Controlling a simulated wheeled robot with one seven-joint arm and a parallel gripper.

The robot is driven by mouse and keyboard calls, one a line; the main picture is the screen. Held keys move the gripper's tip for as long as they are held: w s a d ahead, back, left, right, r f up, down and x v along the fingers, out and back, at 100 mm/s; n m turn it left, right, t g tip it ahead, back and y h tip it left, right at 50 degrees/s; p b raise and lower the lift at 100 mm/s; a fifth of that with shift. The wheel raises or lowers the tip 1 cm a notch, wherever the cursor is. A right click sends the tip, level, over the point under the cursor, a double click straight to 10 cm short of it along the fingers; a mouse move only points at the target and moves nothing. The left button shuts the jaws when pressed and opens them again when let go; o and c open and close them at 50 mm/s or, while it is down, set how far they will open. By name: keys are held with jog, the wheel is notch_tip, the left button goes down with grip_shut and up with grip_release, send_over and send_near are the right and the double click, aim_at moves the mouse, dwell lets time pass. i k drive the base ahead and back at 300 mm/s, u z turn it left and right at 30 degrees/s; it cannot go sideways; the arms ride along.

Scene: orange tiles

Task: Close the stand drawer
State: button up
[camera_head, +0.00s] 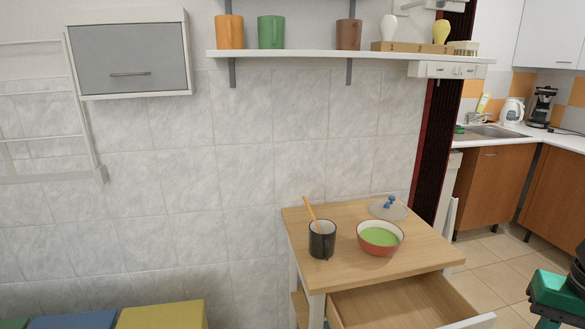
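The wooden stand (330,276) is at the lower right, with a light wood top and white legs. Its drawer (400,303) is pulled out toward the lower right, and its bare wooden inside shows. The top edge of the drawer's pale front (474,322) shows at the bottom of the picture. The rest of the front and any handle are cut off. A green and black part of my arm is at the lower right edge, right of the drawer and apart from it in the picture. My gripper's fingers are not in view.
On the stand are a dark mug (322,243) with a wooden spoon, a red bowl (380,240) with green contents, and a lid (388,209) with a blue knob. Colored boxes (163,314) stand lower left. A wall shelf (340,55) is above. Tiled floor (497,262) is open at right.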

aim_at(429, 301)
jog(key=u, duration=0.05)
jog(key=k, duration=1.3)
jog(key=z, duration=0.3)
jog(key=i, duration=1)
jog(key=u, duration=0.05)
